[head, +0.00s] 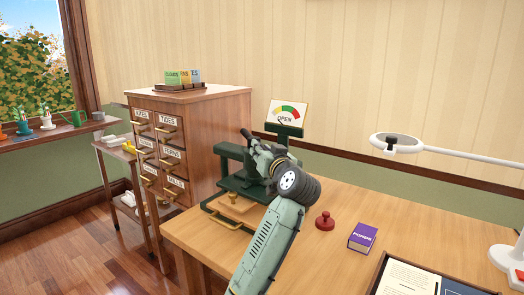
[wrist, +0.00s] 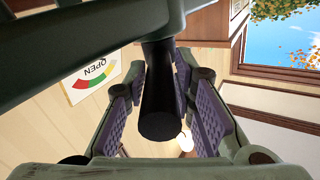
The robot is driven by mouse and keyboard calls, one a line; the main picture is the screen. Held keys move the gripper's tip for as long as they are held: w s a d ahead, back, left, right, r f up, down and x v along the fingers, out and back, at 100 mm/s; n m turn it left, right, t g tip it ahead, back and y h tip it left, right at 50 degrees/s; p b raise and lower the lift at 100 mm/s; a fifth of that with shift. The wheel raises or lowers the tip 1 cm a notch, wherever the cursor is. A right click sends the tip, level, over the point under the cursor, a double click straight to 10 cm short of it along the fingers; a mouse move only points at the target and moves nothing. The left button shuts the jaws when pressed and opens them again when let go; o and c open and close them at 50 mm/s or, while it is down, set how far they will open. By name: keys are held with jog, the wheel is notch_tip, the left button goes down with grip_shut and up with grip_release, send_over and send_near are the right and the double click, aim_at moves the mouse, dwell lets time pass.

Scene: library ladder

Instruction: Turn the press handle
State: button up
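The press (head: 231,180) is dark green and stands on the wooden table near its left back corner. Its dark handle (head: 246,133) shows as a small knob beside my gripper (head: 262,150), which covers much of the press top. In the wrist view the handle (wrist: 160,105) is a dark round bar between the purple pads of my gripper (wrist: 170,95). The pads lie on both sides of it, very near; whether both press on it is unclear. A dial sign (head: 287,114) behind reads OPEN; it also shows tilted in the wrist view (wrist: 92,80).
On the table are a red stamp (head: 325,221), a purple box (head: 363,237), a tray with papers (head: 410,280) and a white lamp (head: 440,150). A wooden drawer cabinet (head: 222,125) stands close at left.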

grip_shut()
jog(key=shift+a+f, duration=0.1)
jog(key=shift+a, duration=0.05)
dwell(0.4)
jog(key=shift+s+a+m+h+p, duration=0.1)
jog(key=shift+a+m+h+p, duration=0.15)
jog(key=shift+a+m+h, duration=0.8)
jog(key=shift+w+a+m+h+p, duration=0.1)
jog(key=shift+a+m+h+p, duration=0.25)
jog(key=shift+m+h, duration=1.4)
jog(key=shift+s+a+m+h+p, duration=0.15)
jog(key=shift+a+m+h, duration=0.5)
jog(key=shift+h, duration=1.65)
jog(key=shift+a, duration=0.15)
jog(key=shift+o, duration=2.4)
grip_release()
